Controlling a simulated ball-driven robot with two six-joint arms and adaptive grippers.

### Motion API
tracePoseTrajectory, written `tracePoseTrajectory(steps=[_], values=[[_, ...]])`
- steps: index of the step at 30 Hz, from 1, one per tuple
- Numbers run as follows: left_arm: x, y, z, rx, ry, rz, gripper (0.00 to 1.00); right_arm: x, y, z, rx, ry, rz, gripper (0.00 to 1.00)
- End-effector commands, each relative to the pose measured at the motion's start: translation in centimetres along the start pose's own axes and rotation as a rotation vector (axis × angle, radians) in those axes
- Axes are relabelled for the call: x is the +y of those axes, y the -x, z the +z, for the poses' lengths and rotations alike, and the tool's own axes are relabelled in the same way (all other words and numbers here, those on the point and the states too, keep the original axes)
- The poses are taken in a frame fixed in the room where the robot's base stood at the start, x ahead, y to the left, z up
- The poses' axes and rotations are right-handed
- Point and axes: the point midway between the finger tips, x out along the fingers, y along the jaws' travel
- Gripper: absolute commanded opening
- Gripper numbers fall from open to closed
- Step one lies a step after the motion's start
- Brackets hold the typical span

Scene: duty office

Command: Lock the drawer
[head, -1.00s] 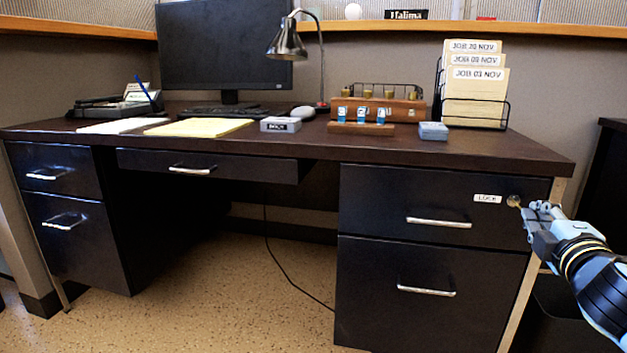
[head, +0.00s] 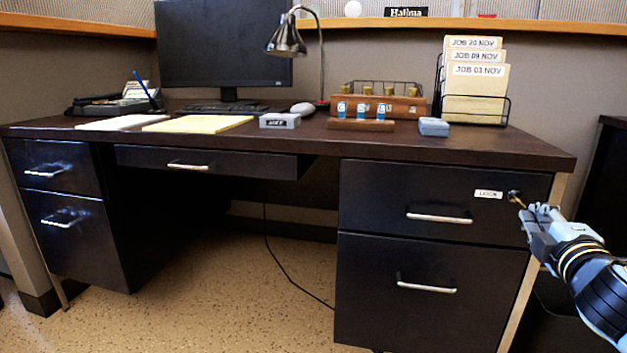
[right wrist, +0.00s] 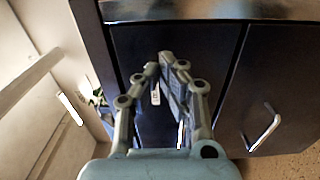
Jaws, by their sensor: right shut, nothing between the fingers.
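The upper right drawer (head: 400,195) is closed, flush with the desk. A white LOCK label (head: 488,194) is on its front, with a small dark round lock (head: 514,196) to the right of it. A thin brass piece (head: 521,204), perhaps a key, shows between the lock and my right gripper (head: 533,210). My right gripper is shut and empty, its fingertips just right of and below the lock. In the right wrist view its fingertips (right wrist: 166,62) are close together before the dark drawer front. The lock is not clear there. My left gripper is not in view.
The desk top (head: 330,145) overhangs the drawers. Below is a larger drawer (head: 420,295) with a metal handle (head: 427,284). A dark cabinet stands at the far right.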

Motion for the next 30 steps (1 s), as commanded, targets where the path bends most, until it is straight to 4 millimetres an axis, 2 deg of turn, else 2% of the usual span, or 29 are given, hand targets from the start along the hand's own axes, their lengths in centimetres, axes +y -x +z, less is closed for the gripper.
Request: tracePoseTrajectory(steps=[10,22,30], values=[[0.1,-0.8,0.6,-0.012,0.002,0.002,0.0,-0.5,0.3,0.8,0.0,0.002,-0.002,0.0],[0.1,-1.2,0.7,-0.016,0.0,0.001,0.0,-0.5,5.2,0.7,0.001,0.001,-0.002,0.0],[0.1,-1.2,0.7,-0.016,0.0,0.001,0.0,-0.3,6.0,0.7,0.0,0.001,0.0,0.0]])
